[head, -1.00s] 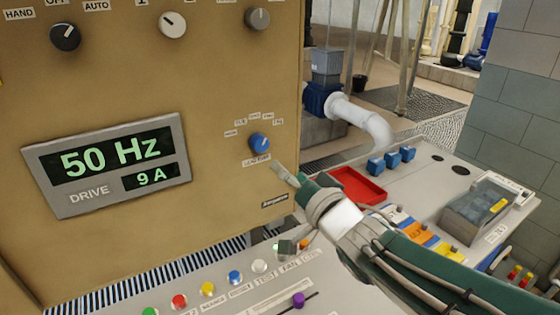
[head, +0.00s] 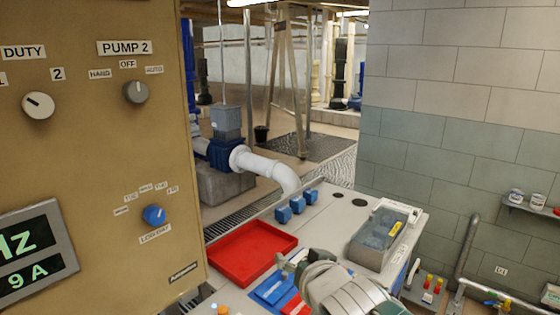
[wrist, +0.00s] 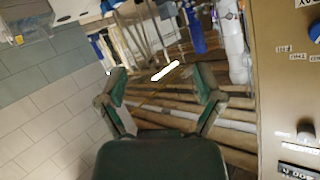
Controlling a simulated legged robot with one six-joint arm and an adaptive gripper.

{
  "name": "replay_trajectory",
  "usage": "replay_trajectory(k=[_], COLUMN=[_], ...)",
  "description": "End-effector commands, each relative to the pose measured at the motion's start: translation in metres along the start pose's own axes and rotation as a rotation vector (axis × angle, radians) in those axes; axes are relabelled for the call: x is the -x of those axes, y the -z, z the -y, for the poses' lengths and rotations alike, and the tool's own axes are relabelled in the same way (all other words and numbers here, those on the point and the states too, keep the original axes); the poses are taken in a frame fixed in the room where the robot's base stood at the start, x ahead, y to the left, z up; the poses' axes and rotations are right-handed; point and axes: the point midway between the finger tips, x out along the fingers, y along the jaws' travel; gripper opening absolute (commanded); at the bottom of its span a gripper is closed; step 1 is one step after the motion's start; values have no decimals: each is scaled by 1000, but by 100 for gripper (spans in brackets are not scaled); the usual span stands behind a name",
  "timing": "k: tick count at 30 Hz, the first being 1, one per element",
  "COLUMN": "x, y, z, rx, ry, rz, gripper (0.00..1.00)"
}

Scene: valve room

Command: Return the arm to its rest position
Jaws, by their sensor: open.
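My gripper (head: 284,264) is low in the middle of the head view, in front of the red tray's right corner and above the console. My arm comes in from the bottom edge. In the wrist view my gripper (wrist: 161,88) has its two green-padded fingers spread wide, with nothing between them. The head view shows only part of the fingers.
A tan control cabinet (head: 95,190) with knobs stands at the left. The console carries a red tray (head: 252,252), blue blocks (head: 297,205) and a clear-lidded box (head: 384,235). A tiled wall (head: 470,110) stands at the right.

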Motion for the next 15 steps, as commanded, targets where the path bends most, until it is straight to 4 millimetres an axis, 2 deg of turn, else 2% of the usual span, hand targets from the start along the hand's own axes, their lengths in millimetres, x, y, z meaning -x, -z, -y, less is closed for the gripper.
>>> replay_trajectory(k=[1, 3, 6, 10, 15], x=[12, 30, 58, 98, 138], y=[-4, -16, -36, -69, -103], z=[-21, -48, -78, -104, -115], rx=[15, 40, 67, 92, 107], ry=[-73, -165, -268, -347, -362], rz=[34, 104, 223, 399, 579], gripper=[85, 85, 85, 85, 85])
